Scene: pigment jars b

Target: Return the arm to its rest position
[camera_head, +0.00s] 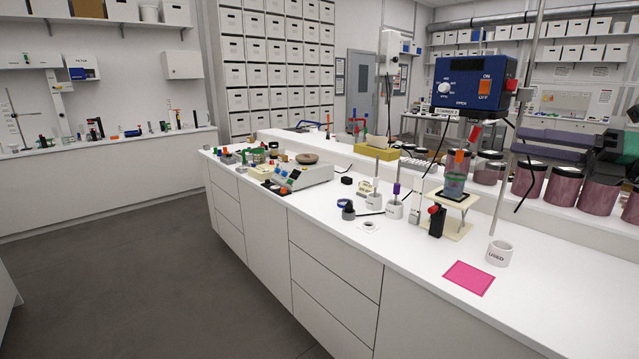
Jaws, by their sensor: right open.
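My right gripper (516,141) reaches in from the right edge, its two long fingers pointing left and spread apart. Nothing shows held between them. It is in front of the row of pigment jars (566,187) along the back of the bench, and its body covers part of that row. My left gripper is not in view.
A blue overhead stirrer (473,87) on a metal rod (515,135) stands left of my right gripper, above a beaker (456,176). A white USED cup (498,253) and pink mat (469,278) are at the front. The bench's right front (560,310) is clear.

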